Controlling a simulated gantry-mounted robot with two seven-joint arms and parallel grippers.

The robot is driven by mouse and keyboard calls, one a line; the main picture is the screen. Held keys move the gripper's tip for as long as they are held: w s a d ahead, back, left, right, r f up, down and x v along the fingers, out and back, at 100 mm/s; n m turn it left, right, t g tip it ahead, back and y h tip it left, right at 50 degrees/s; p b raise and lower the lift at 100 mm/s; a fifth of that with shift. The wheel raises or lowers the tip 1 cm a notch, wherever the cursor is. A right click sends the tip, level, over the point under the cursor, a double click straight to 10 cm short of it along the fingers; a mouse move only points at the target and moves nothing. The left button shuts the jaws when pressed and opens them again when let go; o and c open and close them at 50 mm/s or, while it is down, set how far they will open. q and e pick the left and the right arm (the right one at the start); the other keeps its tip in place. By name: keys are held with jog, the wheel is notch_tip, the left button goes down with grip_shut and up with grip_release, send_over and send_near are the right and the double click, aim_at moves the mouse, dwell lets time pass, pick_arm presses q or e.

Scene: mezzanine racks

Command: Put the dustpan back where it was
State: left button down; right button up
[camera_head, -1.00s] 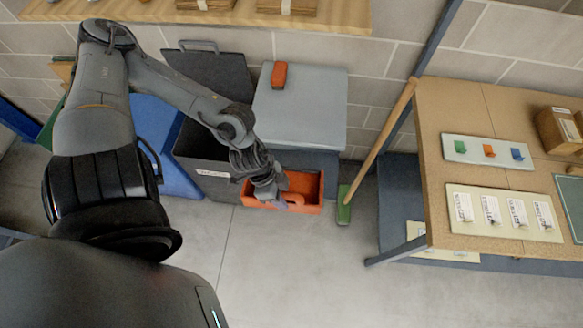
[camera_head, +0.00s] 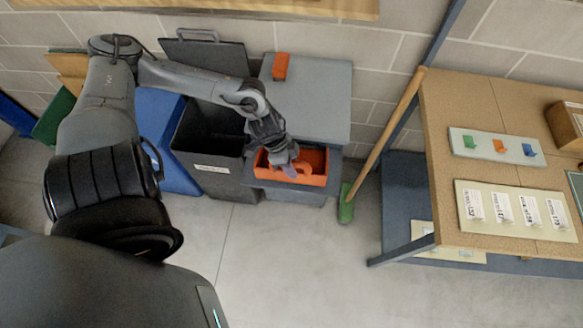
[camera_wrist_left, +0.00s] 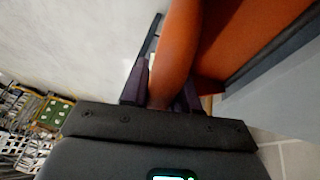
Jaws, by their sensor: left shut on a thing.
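The orange dustpan (camera_head: 318,166) shows in the head view in front of the pale grey box, overlapping its front edge. My left gripper (camera_head: 292,168) is shut on its handle. In the left wrist view the orange handle (camera_wrist_left: 176,50) runs between the dark fingers of the left gripper (camera_wrist_left: 163,88), and the dustpan's wide body (camera_wrist_left: 245,35) lies to the upper right. The fingers and wrist hide part of the dustpan in the head view. I cannot tell whether the dustpan touches the box. My right gripper is not in view.
The pale grey box (camera_head: 325,100) carries a small orange object (camera_head: 281,66). A dark open bin (camera_head: 210,150) stands to its left. A broom with a green head (camera_head: 346,205) leans on the workbench (camera_head: 445,150) at right. The floor (camera_head: 290,265) in front is clear.

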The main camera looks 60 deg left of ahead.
pick_arm(q)
notch_tip(320, 180, down, 3)
jog(key=shift+f+b, duration=0.1)
jog(key=shift+b, duration=0.5)
jog(key=shift+f, duration=0.3)
jog(key=c, duration=0.8)
grip_release()
jog(key=shift+c, duration=0.2)
